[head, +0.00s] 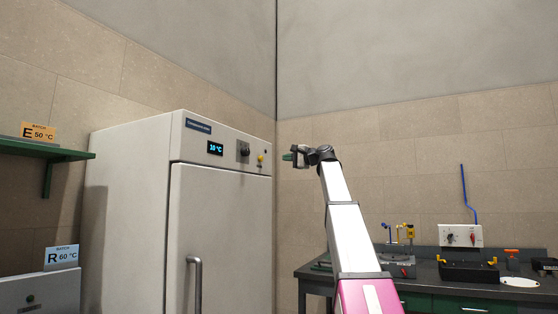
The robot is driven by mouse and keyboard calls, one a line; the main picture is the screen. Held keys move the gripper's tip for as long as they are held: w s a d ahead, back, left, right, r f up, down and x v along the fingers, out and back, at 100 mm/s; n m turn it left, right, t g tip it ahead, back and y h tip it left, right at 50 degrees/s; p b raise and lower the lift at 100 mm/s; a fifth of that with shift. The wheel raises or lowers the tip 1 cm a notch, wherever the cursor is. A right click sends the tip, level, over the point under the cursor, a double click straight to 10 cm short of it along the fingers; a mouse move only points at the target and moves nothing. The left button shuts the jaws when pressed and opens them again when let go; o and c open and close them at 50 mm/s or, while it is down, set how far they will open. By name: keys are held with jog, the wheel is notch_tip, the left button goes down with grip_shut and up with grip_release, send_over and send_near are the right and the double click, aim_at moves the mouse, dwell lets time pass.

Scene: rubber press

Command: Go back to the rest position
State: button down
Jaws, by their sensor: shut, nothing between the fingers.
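My gripper (291,158) is at the end of my raised arm, near the middle of the head view. It points left, in front of the wall and just right of the cabinet's upper right edge. It is shut and holds nothing. The white and magenta arm rises from the bottom of the view.
A dark workbench (420,284) with several tools and a blue lever (468,200) is at right. A green shelf (45,149) is at far left. Space above the arm is clear.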

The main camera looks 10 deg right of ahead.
jog(key=shift+s+d, duration=0.45)
jog(key=shift+d, duration=0.05)
dwell(0.5)
jog(key=a+f+n+g+h, duration=0.1)
jog(key=f+g+h, duration=0.1)
jog(key=f, duration=1.6)
jog(key=s+a+f+g+h, duration=0.1)
jog(key=f+h, duration=0.2)
jog(key=f, duration=1.5)
jog(key=a+f+n+g+h, duration=0.1)
jog(key=a+f+g+h, duration=0.1)
jog(key=f, duration=1.7)
jog(key=s+f+n+g+h, duration=0.3)
jog(key=s+f, duration=1.2)
jog(key=f, duration=0.4)
jog(key=s+d+f+n+g+h, duration=0.1)
jog(key=s+f+n+g+h, duration=0.2)
jog(key=s+f, duration=1.3)
notch_tip(320, 180, down, 4)
jog(key=shift+s+f+g+h, duration=0.2)
jog(key=shift+s+g+h, duration=0.1)
jog(key=shift+g+h, duration=0.25)
